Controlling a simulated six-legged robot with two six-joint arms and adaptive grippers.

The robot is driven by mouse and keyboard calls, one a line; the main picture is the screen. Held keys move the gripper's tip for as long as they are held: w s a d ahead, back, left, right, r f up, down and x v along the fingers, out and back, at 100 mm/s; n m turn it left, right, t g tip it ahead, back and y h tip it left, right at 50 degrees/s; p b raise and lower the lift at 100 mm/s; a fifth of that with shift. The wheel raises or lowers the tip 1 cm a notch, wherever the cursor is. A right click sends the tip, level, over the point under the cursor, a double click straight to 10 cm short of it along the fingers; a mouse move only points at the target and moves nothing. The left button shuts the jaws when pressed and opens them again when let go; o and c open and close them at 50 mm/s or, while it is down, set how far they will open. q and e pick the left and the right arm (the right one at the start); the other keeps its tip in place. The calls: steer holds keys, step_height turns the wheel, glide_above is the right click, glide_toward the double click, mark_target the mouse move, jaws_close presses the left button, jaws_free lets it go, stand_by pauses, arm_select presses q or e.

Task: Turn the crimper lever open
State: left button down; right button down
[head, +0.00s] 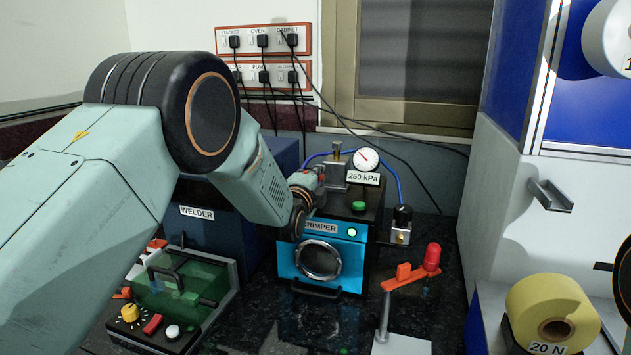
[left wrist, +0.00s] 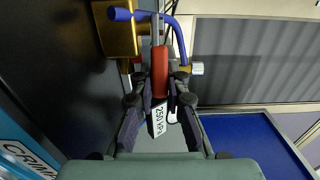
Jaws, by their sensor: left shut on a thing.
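The crimper (head: 350,262) is a blue-fronted box with a round window, a lit green button and a label. Its labelled front also shows at the lower left of the left wrist view (left wrist: 22,160). My left gripper (left wrist: 160,88) is shut on a red handle (left wrist: 160,62) on a grey rod, which looks like the crimper lever. In the head view my left wrist is at the crimper's upper left and hides most of the lever. The gauge with the 250 kPa label (head: 364,164) stands just right of the wrist. My right gripper is not in view.
A blue hose (head: 394,178) and a valve with a black knob (head: 402,222) are right of the crimper. The welder (head: 205,215) stands left. A stand with an orange arm and red knob (head: 410,278) is in front at right. Dark counter is bare between.

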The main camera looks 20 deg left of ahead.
arm_select(q)
steer(key=shift+w+d+r+n+y, duration=0.1)
steer(key=shift+w+r+n+y, duration=0.15)
steer(key=shift+y, duration=0.3)
steer(key=shift+w+n+y, duration=0.1)
steer(key=shift+n+y, duration=0.25)
steer(key=shift+y, duration=0.2)
steer(key=c, duration=1.3)
jaws_free()
steer(key=shift+f, duration=0.15)
steer(key=s, duration=0.4)
steer(key=s+d, duration=0.1)
steer(key=s, duration=0.7)
steer(key=shift+d, duration=0.15)
steer(key=shift+f, duration=0.1)
